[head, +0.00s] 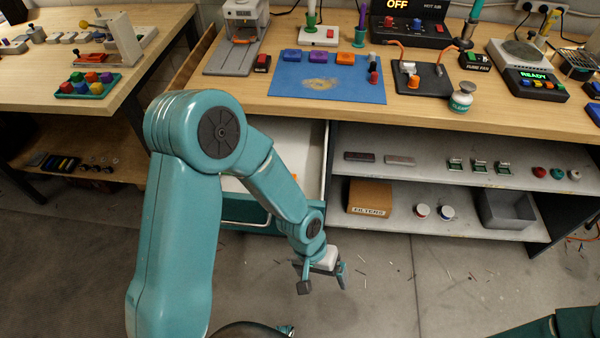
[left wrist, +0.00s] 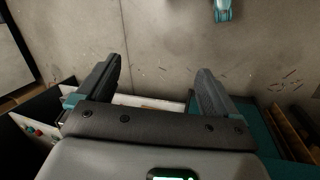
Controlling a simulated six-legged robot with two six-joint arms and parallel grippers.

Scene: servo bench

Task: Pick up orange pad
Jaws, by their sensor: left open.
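An orange pad (head: 345,59) lies on the blue mat (head: 330,90) on the workbench, in a row with a purple pad (head: 317,57) and a blue-violet pad (head: 292,56). My left gripper (head: 323,281) is open and empty. It hangs over the floor in front of the bench, well below and apart from the mat. In the left wrist view the two jaws (left wrist: 160,75) stand wide apart with bare floor between them, and no pad shows there. My right gripper is not in view.
A drawer (head: 300,150) stands open under the bench, beside my left arm. Shelves hold a FILTERS box (head: 369,198) and a grey bin (head: 507,209). A red block (head: 373,78) and a green-and-blue piece (head: 360,30) are near the orange pad. A side table (head: 60,95) stands left.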

